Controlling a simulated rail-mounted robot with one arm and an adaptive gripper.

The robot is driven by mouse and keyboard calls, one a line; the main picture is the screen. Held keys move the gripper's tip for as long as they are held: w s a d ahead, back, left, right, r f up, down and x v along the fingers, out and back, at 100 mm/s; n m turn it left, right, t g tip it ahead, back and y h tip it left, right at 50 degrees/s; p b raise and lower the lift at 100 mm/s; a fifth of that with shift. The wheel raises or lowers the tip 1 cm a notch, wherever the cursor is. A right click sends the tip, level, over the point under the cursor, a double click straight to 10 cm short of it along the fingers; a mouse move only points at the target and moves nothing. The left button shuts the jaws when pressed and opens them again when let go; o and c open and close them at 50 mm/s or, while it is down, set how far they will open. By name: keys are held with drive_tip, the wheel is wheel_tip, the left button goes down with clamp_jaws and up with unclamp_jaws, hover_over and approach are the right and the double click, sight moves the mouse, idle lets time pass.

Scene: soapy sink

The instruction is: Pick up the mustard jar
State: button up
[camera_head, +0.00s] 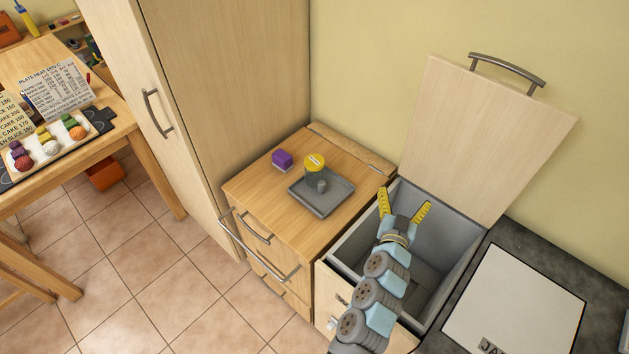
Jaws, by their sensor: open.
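The mustard jar (313,174) has a yellow lid and greenish glass sides.
A purple block (282,159) sits left of the jar. The grey bin (454,232) has its wooden lid (480,130) raised against the wall. A tall cupboard (225,80) stands behind the cabinet top on the left. A white panel (515,305) lies on the dark counter at right.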

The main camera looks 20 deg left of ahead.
drive_tip(key=w+a+f+n+g+y+b, duration=0.25)
drive_tip(key=a+f+n+y+b, duration=0.2)
drive_tip(key=a, duration=0.25)
drive_tip(key=n+g+y+b, duration=0.5)
drive_tip(key=n+y, duration=0.1)
approach(319, 170)
drive_tip(key=x, duration=0.6)
drive_tip(key=shift+w+d+f, duration=0.1)
drive_tip(key=shift+w+f, duration=0.2)
drive_tip(key=shift+f, duration=0.05)
drive_tip(key=shift+w+a+f, duration=0.25)
drive_tip(key=shift+w+a, duration=0.05)
drive_tip(key=shift+a, duration=0.1)
drive_tip(key=shift+a+r+x, duration=0.1)
drive_tip(key=shift+r+x, duration=0.05)
drive_tip(key=shift+x, duration=0.7)
drive_tip(key=shift+a+r+x, duration=0.15)
drive_tip(key=shift+x, duration=1.8)
drive_tip(key=shift+s, duration=0.1)
drive_tip(key=c, duration=1.4)
